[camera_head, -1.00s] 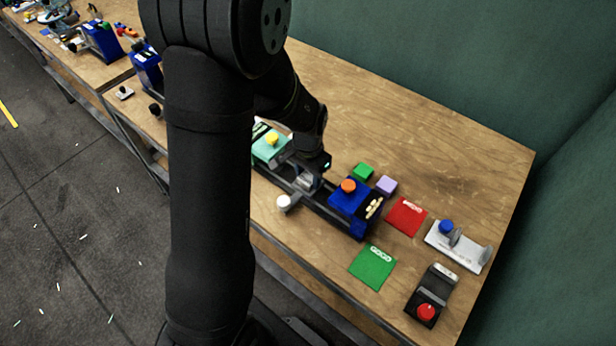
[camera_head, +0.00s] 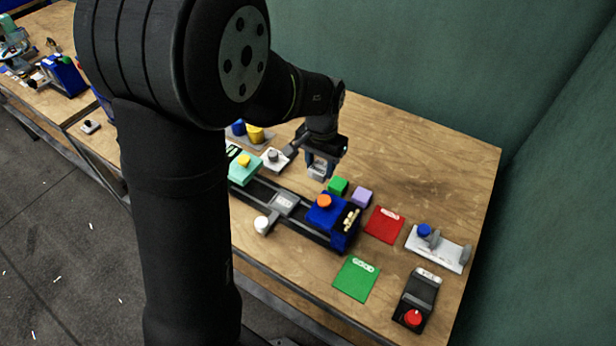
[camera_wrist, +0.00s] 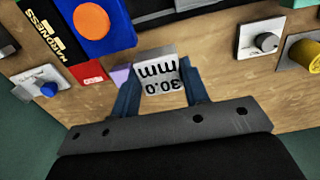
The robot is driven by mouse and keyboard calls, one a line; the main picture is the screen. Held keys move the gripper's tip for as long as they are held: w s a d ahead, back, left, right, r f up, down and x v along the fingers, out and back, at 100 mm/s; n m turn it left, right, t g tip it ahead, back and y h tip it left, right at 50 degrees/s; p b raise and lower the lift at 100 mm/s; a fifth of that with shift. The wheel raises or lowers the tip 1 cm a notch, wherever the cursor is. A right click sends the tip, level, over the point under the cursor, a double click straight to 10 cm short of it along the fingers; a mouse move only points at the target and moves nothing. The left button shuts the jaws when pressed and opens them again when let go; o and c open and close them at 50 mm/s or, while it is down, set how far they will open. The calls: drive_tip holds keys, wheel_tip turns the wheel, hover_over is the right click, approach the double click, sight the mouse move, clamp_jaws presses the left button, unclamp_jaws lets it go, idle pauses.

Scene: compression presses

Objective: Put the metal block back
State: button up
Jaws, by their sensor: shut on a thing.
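The metal block (camera_wrist: 160,76) is a silvery block marked "30.0 mm" in the wrist view. My gripper (camera_head: 320,170) is shut on it, with the blue fingers on either side; the block (camera_head: 317,170) also shows between them in the head view. It is held above the table, behind the black press rail and left of the green cube. A light plate with a grey knob (camera_head: 273,156) lies to the left of the gripper. It also shows in the wrist view (camera_wrist: 264,42).
The blue press unit (camera_head: 327,222) with an orange button stands in front. A green cube (camera_head: 338,187) and a purple cube (camera_head: 361,197) sit close by. Red (camera_head: 385,225) and green (camera_head: 356,280) mats lie to the right. The back right of the table is clear.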

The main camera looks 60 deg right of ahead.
drive_tip(key=s+d+f, duration=0.1)
drive_tip(key=s+d, duration=0.3)
drive_tip(key=s, duration=0.1)
drive_tip(key=w+f, duration=0.2)
drive_tip(key=w, duration=0.1)
drive_tip(key=w+d+f, duration=0.1)
drive_tip(key=w+f, duration=0.1)
drive_tip(key=w, duration=0.2)
drive_tip(key=w+d+f, duration=0.1)
drive_tip(key=w+f, duration=0.1)
drive_tip(key=w, duration=0.2)
drive_tip(key=shift+d+f, duration=0.2)
drive_tip(key=shift+f, duration=2.1)
drive_tip(key=shift+f, duration=0.1)
drive_tip(key=o, duration=1.2)
drive_tip(key=shift+c, duration=0.2)
wheel_tip(320, 180, up, 12)
